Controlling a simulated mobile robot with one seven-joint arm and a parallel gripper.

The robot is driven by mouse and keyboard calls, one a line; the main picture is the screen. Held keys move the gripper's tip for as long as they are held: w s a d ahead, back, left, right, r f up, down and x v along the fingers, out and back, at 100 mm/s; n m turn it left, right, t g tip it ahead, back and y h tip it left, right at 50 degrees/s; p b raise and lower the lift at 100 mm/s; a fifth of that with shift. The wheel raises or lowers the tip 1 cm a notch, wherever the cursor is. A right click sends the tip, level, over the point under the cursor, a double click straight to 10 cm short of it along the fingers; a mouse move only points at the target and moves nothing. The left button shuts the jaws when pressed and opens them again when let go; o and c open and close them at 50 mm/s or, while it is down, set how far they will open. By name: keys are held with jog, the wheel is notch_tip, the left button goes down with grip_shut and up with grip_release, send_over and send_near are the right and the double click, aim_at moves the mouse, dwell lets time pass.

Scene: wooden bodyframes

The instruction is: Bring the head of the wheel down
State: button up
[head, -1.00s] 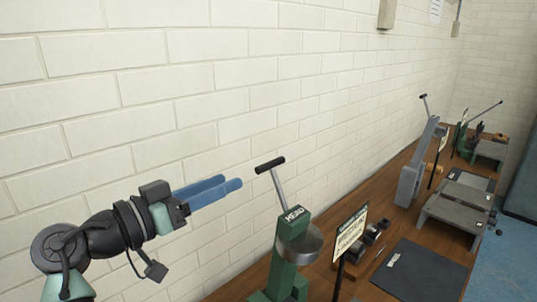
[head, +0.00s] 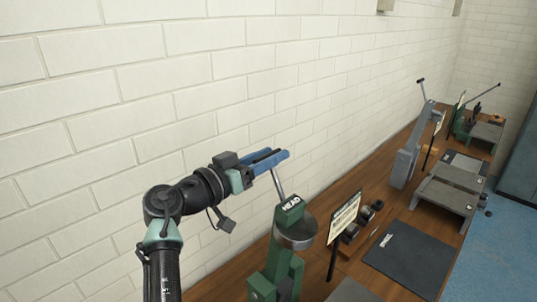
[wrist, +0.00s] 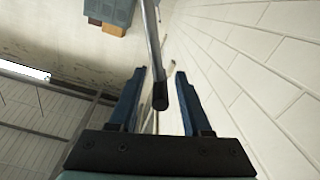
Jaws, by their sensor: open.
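A green machine (head: 286,225) with a label that seems to read "HEAD" stands on the wooden bench. It has a round silver metal part at its front. A thin metal lever (head: 278,183) rises from its top, tilted to the left. My gripper (head: 277,156), with two blue fingers, is at the lever's upper end and hides the black grip in the head view. In the wrist view, the lever's black grip (wrist: 160,96) lies between the open fingers (wrist: 160,71). It appears apart from both, with a gap on each side.
A sign (head: 343,217) on a post stands right of the machine, with small dark cylinders (head: 363,221) behind it. A dark mat (head: 412,263) and a grey lever machine (head: 408,150) are further along the bench. A white brick wall (head: 120,90) runs close behind.

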grip_shut()
dwell(1.3)
